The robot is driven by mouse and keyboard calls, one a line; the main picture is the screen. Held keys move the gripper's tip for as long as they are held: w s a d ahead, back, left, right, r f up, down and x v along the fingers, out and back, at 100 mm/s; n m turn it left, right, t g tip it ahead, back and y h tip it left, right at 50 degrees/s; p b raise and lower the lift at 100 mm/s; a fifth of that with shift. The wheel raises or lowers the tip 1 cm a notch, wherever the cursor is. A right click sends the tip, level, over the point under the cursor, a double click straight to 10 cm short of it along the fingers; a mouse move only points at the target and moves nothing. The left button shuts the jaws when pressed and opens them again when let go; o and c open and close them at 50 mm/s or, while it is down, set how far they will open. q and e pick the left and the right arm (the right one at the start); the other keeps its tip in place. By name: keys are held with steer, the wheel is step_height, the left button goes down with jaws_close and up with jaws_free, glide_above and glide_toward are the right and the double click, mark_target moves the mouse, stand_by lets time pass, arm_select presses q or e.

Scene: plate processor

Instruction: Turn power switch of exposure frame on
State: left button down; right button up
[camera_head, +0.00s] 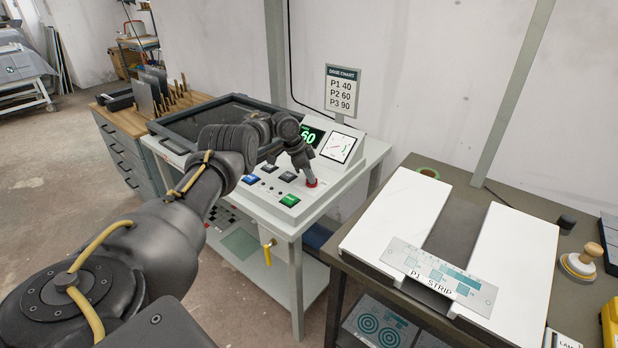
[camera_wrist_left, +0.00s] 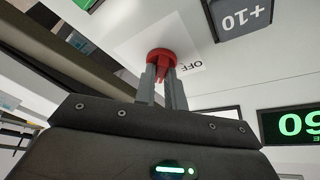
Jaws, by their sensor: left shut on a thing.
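The exposure frame (camera_head: 326,191) is a pale console with a dark framed bed, a green display reading 60, a dial and several buttons. Its power switch (camera_head: 312,183) is a red rotary knob near the console's right side. The knob (camera_wrist_left: 166,58) also shows in the left wrist view, on a white label with the word OFF beside it. My left gripper (camera_head: 309,176) reaches down to the knob. Its two fingers (camera_wrist_left: 163,82) are shut on the knob's red grip, which they partly hide. My right gripper is not in view.
A dark table (camera_head: 446,232) at the right holds white boards, a P1 strip (camera_head: 438,277) and a wooden-handled stamp (camera_head: 585,260). A dose chart (camera_head: 342,90) stands behind the console. A drawer cabinet (camera_head: 128,152) is at the left. The floor at the left is clear.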

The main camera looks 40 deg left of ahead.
arm_select(q)
steer(key=c, duration=1.5)
jaws_free()
steer(key=shift+o, duration=0.2)
steer(key=v, duration=1.1)
steer(key=shift+p, duration=0.45)
steer(key=shift+f, duration=0.15)
